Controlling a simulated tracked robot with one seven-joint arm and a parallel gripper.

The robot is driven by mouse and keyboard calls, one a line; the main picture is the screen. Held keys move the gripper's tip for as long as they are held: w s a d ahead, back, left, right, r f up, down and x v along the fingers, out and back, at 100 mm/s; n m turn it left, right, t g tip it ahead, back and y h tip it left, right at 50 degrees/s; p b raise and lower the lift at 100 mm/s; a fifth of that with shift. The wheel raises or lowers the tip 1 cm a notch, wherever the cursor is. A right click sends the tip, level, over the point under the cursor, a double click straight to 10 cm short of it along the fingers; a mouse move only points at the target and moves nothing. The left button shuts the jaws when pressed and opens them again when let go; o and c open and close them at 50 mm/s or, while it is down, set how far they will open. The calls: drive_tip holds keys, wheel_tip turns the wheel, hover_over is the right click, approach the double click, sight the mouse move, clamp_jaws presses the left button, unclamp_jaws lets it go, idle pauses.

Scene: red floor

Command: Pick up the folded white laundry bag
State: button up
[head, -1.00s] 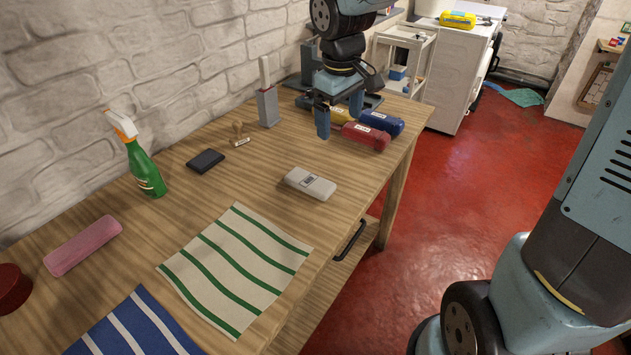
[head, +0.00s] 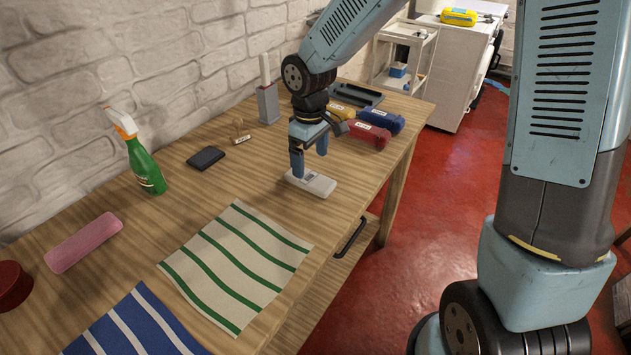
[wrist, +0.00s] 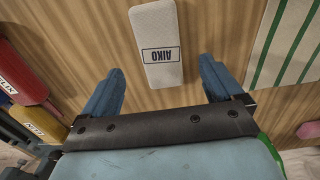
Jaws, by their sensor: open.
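The folded white laundry bag (head: 318,184) lies flat on the wooden table, near its right edge. It is a small off-white bundle with a dark-framed label. In the wrist view the bag (wrist: 155,25) lies ahead of the gap between my fingers, its label reading AIKO. My gripper (head: 309,160) is open and points down just above the bag. In the wrist view the fingers of my gripper (wrist: 160,85) are spread, with nothing between them but bare table and the bag's near end.
Red (head: 368,134), blue (head: 381,121) and yellow rolled bundles lie behind the bag. A striped green-and-white cloth (head: 237,262) lies in front. A dark wallet-like item (head: 206,158), a stamp (head: 239,133) and a green spray bottle (head: 146,168) stand to the left.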

sight(313, 179)
drive_tip(key=shift+s+d+f, duration=0.1)
drive_tip(key=shift+s+f, duration=0.05)
drive_tip(key=shift+f, duration=1.3)
drive_tip(key=shift+s+d+f, duration=0.1)
drive_tip(key=shift+f, duration=1.35)
drive_tip(key=shift+c, duration=0.3)
drive_tip(key=c, duration=1.1)
